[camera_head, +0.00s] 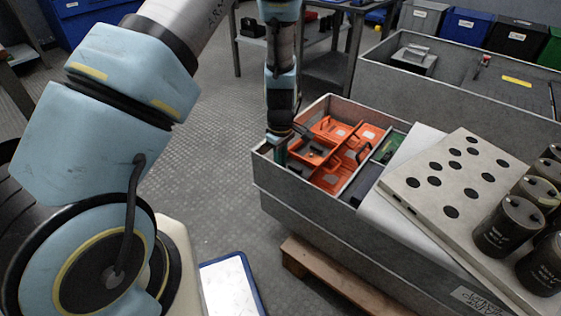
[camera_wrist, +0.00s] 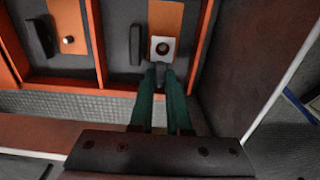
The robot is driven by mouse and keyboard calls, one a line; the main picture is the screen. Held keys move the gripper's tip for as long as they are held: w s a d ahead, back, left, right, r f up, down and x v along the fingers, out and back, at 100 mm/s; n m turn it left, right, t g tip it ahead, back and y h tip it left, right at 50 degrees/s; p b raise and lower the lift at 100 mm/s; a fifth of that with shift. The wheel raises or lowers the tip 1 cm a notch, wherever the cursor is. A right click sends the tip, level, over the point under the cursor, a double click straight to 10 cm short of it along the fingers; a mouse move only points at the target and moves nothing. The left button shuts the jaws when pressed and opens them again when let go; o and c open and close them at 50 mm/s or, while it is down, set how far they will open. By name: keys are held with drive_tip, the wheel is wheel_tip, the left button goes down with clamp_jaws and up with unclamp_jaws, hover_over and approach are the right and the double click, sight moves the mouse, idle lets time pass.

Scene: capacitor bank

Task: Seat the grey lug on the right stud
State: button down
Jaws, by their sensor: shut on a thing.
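My gripper (camera_wrist: 160,72) has two green fingers shut on the dark tail of the grey lug (camera_wrist: 155,41). The lug's pale square plate with a dark round centre lies over the right orange strip (camera_wrist: 165,18) in the wrist view. The right stud is not clearly visible; I cannot tell whether the dark centre is an empty hole or the stud's top inside it. The left stud (camera_wrist: 69,40) stands bare on the left orange strip (camera_wrist: 66,14). In the head view my gripper (camera_head: 279,153) is at the bin's left corner and the lug is too small to see.
Black upright blocks (camera_wrist: 136,44) stand beside the strips. An orange divider (camera_wrist: 98,45) runs between the two bays, and a dark wall (camera_wrist: 238,70) rises close on the right. In the head view, orange trays (camera_head: 335,127) fill the grey bin (camera_head: 258,172); capacitors (camera_head: 506,226) stand at right.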

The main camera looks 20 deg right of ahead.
drive_tip(key=shift+f, duration=0.65)
idle(1.2)
drive_tip(key=c, duration=0.8)
unclamp_jaws()
